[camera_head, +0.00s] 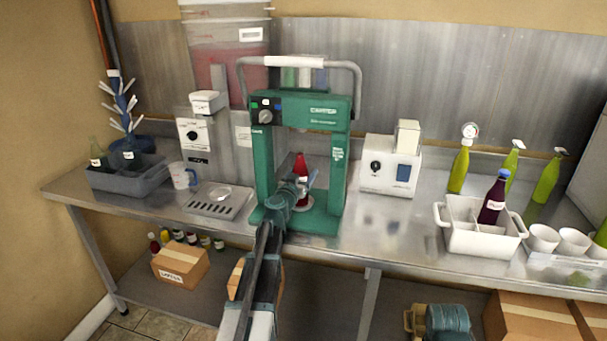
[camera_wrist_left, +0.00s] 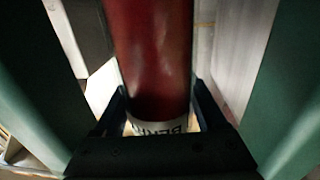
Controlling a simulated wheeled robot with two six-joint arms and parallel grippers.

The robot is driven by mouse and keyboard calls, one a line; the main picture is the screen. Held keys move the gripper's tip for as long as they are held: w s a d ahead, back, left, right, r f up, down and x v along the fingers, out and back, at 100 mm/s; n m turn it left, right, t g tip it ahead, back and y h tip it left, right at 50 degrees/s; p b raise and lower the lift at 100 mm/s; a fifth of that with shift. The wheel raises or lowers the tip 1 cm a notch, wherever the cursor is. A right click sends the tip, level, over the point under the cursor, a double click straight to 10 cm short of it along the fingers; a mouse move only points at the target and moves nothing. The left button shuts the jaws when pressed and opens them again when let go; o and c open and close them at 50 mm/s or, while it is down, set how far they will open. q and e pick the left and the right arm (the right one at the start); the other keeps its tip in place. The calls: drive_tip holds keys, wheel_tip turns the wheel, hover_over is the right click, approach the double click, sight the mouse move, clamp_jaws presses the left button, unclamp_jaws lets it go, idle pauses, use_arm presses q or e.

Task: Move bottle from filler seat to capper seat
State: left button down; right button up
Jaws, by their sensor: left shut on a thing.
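A bottle of dark red liquid (camera_head: 301,164) stands upright between the posts of the green capper (camera_head: 262,165). My left gripper (camera_head: 304,186) reaches into the capper from the front and is shut around the bottle. In the left wrist view the red bottle (camera_wrist_left: 155,60) fills the space between the dark fingers, with a pale lettered label low on it. My right gripper is not in view.
The green posts stand close on both sides of my left gripper. A blue-marked mug (camera_head: 183,176) and grey bottle crate (camera_head: 128,180) are left. A white sealing machine (camera_head: 390,167) and white divided crate (camera_head: 470,237) are right.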

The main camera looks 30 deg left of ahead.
use_arm(q)
unclamp_jaws()
drive_tip(key=shift+s, duration=0.2)
drive_tip(key=s+d, duration=0.2)
drive_tip(key=s, duration=1.1)
drive_tip(key=shift+s+d, duration=0.15)
